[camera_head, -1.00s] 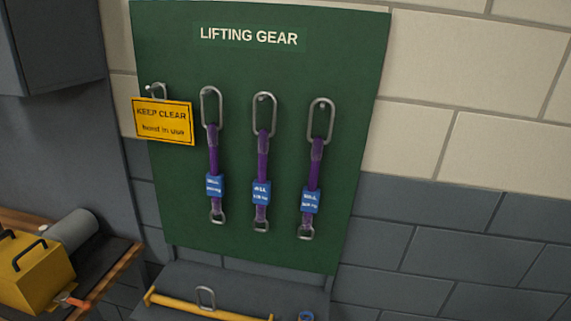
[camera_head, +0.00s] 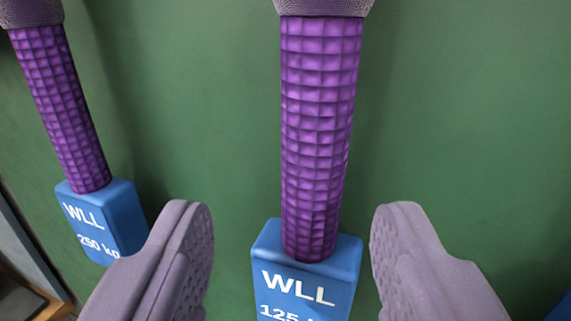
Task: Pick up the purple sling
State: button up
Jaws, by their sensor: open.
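A purple sling (camera_head: 318,130) hangs in front of the green board in the middle of the head camera view. Its blue tag (camera_head: 305,280) reads WLL and 125, with the lower part cut off by the frame. A second purple sling (camera_head: 62,110) hangs to the left, its blue tag (camera_head: 103,220) marked WLL 250 kg. My gripper (camera_head: 292,222) is open. Its two fingers are on either side of the middle sling at the height of its tag, with a visible gap on both sides.
The green board (camera_head: 450,110) fills the background behind the slings. A blue corner, perhaps another tag, shows at the lower right edge. The board's edge and a brown surface show at the lower left. The board right of the middle sling is bare.

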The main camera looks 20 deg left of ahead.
aim_at(314, 193)
jog(key=w, duration=0.3)
jog(key=shift+w, duration=0.25)
jog(key=shift+w+a, duration=0.2)
jog(key=shift+s+d+r, duration=0.1)
grip_shut()
